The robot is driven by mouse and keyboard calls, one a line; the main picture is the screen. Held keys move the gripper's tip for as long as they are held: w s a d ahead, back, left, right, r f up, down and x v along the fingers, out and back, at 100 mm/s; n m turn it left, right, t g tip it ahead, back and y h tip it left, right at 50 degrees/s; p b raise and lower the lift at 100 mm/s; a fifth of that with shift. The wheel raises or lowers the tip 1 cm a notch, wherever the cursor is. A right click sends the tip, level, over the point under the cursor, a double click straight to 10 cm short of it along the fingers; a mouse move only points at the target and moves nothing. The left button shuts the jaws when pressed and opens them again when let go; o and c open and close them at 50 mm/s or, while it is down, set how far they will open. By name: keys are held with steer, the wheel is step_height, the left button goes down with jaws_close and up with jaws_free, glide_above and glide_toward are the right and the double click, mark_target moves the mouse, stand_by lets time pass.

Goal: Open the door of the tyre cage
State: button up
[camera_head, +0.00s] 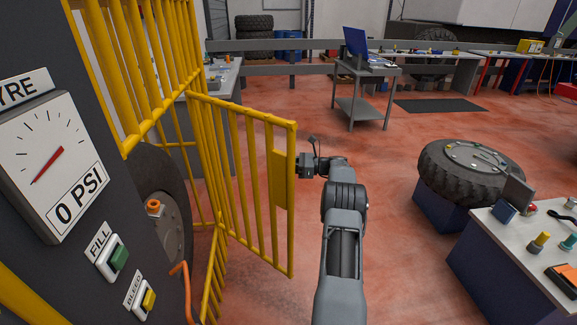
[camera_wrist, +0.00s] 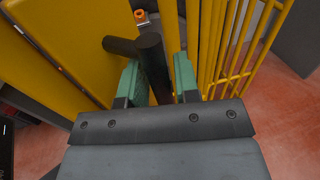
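The yellow barred door (camera_head: 249,180) of the tyre cage (camera_head: 150,65) stands open, swung out to the right from the cage. Its solid yellow plate (camera_head: 280,180) is near the free edge. My gripper (camera_head: 306,166) is at that edge, beside the plate. In the wrist view a dark round handle (camera_wrist: 152,55) stands between the green-padded fingers of my gripper (camera_wrist: 160,78), which look closed against it. The handle is hidden in the head view. A tyre (camera_head: 163,190) with an orange cap on its hub shows inside the cage.
A dark panel with a 0 PSI gauge (camera_head: 48,160) and fill and bleed buttons stands close at left. A bench (camera_head: 510,245) with tools and a tyre on a blue stand (camera_head: 465,170) are at right. Red floor is clear behind my arm, before a trolley (camera_head: 360,95).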

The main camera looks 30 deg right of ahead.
steer(key=b+v, duration=0.1)
steer(key=v, duration=1.2)
steer(key=shift+s+d, duration=0.2)
steer(key=shift+d, duration=0.1)
